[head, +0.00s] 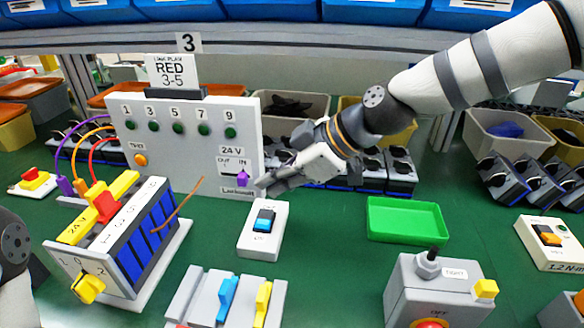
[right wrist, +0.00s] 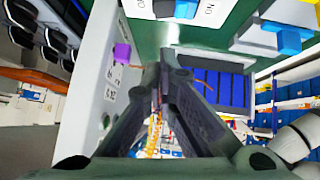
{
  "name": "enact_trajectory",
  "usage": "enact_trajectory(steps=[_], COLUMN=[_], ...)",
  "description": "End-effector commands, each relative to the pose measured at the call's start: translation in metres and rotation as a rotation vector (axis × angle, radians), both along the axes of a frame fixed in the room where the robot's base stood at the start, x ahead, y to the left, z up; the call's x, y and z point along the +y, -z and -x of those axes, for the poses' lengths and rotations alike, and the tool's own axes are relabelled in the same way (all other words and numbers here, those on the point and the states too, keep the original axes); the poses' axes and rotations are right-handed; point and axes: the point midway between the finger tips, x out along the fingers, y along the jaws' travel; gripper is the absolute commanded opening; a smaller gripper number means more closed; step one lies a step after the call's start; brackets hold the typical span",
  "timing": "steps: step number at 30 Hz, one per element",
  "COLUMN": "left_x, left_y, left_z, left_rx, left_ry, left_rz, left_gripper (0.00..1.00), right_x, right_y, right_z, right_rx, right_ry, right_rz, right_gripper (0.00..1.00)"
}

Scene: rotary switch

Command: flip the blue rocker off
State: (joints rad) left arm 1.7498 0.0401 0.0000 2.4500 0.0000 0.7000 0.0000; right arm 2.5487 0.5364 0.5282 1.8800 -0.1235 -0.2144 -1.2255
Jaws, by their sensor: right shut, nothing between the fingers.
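The blue rocker (head: 264,220) sits on a small white switch box (head: 259,246) on the green table, in the middle of the head view. In the right wrist view the box shows at the top edge, with the rocker (right wrist: 186,9) partly cut off. My right gripper (head: 264,184) is shut and empty. Its tips are just behind the box, close to the panel's lower right corner and apart from the rocker. The shut fingers (right wrist: 162,72) also show in the right wrist view. My left gripper is out of view; only part of my left arm shows at the left edge.
A white panel (head: 190,110) with green buttons and a purple switch (head: 243,178) stands behind. A wired block with blue cells (head: 150,235) is left. A lever plate (head: 205,295) is in front. A green tray (head: 408,220) and a grey control box (head: 415,275) are right.

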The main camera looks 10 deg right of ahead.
Motion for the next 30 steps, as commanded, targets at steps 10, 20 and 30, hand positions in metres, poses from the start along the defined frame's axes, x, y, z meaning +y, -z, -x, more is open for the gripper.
enact_trajectory(steps=[10,20,30], left_x=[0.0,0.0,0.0], left_y=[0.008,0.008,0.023], left_z=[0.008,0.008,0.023], left_rx=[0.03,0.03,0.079], left_ry=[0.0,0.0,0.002], left_rz=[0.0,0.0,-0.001], left_gripper=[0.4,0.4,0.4], right_x=[0.009,0.008,0.006], right_y=[0.048,0.05,0.064], right_z=[-0.011,-0.012,-0.017], right_rx=[0.0,-0.003,0.139], right_ry=[0.001,0.0,0.0], right_rz=[-0.001,-0.001,-0.059], right_gripper=[0.0,0.0,0.0])
